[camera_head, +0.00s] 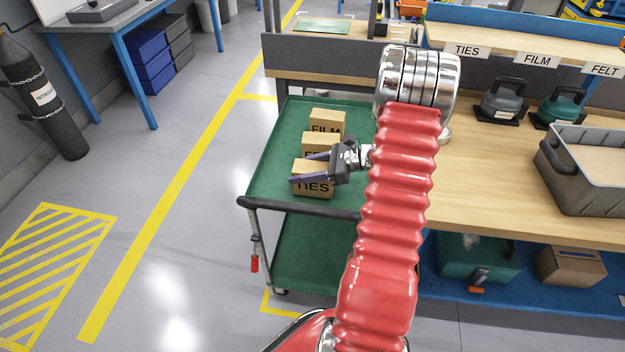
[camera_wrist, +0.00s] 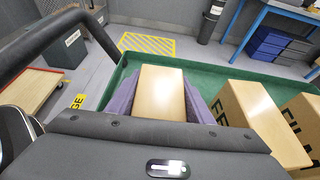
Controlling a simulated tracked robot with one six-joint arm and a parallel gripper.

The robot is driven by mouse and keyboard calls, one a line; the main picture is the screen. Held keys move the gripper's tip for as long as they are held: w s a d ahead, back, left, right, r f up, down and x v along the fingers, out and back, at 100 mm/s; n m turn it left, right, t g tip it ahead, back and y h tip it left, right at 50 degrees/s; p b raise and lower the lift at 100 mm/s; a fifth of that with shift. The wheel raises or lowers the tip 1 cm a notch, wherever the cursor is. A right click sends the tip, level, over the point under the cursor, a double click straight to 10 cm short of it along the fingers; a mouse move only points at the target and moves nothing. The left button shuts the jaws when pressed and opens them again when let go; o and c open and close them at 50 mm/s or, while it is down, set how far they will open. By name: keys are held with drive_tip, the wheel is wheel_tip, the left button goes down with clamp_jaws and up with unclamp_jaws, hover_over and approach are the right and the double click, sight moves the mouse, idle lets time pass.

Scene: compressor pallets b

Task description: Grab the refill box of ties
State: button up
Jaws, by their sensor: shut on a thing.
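The refill box of ties (camera_head: 313,187), a small cardboard box marked TIES, is on the green cart's top shelf, nearest the cart's black handle. In the wrist view its plain top (camera_wrist: 161,92) shows between the two purple fingers. My gripper (camera_head: 308,167) is shut on this box, with a finger along each side. Whether the box still touches the shelf I cannot tell. A second box (camera_head: 318,141), its label partly covered, stands just behind it, and a box marked FILM (camera_head: 327,121) stands behind that.
The green cart (camera_head: 262,172) has a raised rim and a black handle (camera_head: 290,207) close to my gripper. A wooden workbench (camera_head: 490,175) with shelf labels TIES, FILM and FELT stands right. A grey crate (camera_head: 572,190) sits on it. The floor left of the cart is clear.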

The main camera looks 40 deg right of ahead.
drive_tip(key=shift+r, duration=0.1)
wheel_tip(320, 180, up, 18)
idle(0.7)
idle(0.6)
